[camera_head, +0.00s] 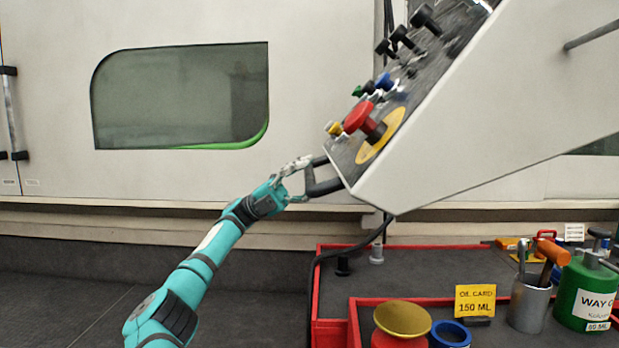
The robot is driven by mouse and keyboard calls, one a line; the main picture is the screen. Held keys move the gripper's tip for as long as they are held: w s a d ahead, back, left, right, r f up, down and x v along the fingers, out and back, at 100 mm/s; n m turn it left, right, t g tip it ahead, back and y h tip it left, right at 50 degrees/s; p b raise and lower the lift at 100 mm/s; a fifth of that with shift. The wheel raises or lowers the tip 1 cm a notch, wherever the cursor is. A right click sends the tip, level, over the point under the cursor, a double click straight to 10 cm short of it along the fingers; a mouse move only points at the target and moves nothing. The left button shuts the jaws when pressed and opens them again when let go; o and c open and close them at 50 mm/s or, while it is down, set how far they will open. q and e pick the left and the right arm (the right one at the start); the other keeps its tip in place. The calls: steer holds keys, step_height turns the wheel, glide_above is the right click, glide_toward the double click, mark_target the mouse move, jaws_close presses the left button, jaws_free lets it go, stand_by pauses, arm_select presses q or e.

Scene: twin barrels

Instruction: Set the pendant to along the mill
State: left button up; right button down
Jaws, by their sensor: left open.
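The pendant (470,120) is a pale box hanging at the upper right, strongly tilted in the picture. Its dark face carries knobs, coloured buttons and a red mushroom button (358,117) on a yellow disc. A black handle (321,186) sticks out at its lower left end. My left gripper (303,180), on the teal arm, is open right at this handle. I cannot tell whether its fingers are around the handle or touching it. The mill (320,70) is the large off-white enclosure behind, with a dark window (180,97). My right gripper is out of view.
A red-edged tool cart (334,284) stands below the pendant. It holds a yellow oil card (475,301), a metal cup (528,306) with tools, a green can (582,298) and a brass-topped red item (402,318). A black cable (345,252) hangs from the pendant.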

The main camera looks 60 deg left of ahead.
arm_select(q)
steer(key=v, duration=0.7)
steer(key=shift+a, duration=0.1)
stand_by(0.5)
